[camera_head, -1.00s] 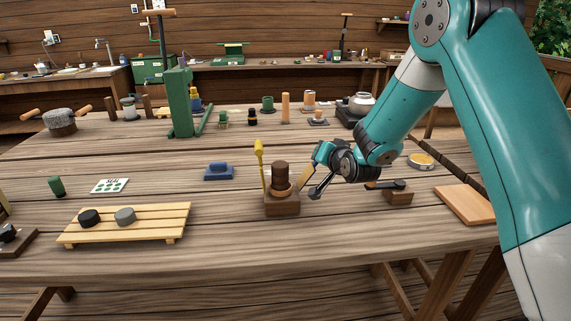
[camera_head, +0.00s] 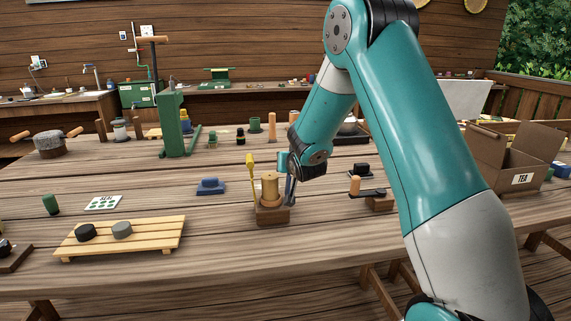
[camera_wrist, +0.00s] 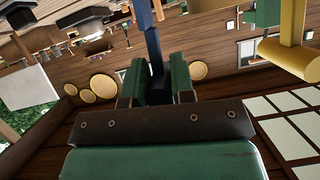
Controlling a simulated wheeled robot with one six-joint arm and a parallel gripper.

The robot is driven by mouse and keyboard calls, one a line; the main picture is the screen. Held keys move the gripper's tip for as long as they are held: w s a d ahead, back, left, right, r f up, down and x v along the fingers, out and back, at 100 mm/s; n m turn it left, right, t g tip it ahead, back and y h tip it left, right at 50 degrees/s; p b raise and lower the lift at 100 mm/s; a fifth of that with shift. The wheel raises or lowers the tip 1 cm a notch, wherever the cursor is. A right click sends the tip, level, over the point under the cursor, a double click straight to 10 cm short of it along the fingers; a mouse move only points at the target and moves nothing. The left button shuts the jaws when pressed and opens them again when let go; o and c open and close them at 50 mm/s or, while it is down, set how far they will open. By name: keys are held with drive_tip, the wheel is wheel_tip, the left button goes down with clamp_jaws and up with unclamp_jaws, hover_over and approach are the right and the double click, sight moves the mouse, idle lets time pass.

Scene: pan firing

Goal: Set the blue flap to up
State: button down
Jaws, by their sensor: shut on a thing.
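A small wooden block (camera_head: 272,215) on the table bears a brass-coloured cylinder (camera_head: 270,190). A yellow flap (camera_head: 251,170) stands upright at the block's left. The blue flap (camera_head: 283,160) stands roughly upright at its right, partly hidden by my gripper (camera_head: 290,177). In the wrist view my gripper (camera_wrist: 157,78) is shut on the blue flap's dark blue stem (camera_wrist: 148,38), which runs between the two green fingers. The yellow flap's head (camera_wrist: 290,55) shows at the right of the wrist view. The lower end of the blue flap is hard to make out.
A blue stamp-like piece (camera_head: 210,187) lies left of the block. A slatted wooden rack (camera_head: 150,232) with two round pieces stands front left. A small block with a dark lever (camera_head: 380,203) is to the right. A cardboard box (camera_head: 515,150) stands far right.

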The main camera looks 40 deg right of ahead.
drive_tip(key=shift+f, duration=0.1)
drive_tip(key=c, duration=1)
unclamp_jaws()
drive_tip(key=shift+o, duration=0.2)
drive_tip(key=b+v, duration=0.3)
drive_tip(key=v, duration=1.4)
drive_tip(key=shift+s+b, duration=0.15)
drive_tip(key=shift+b, duration=0.15)
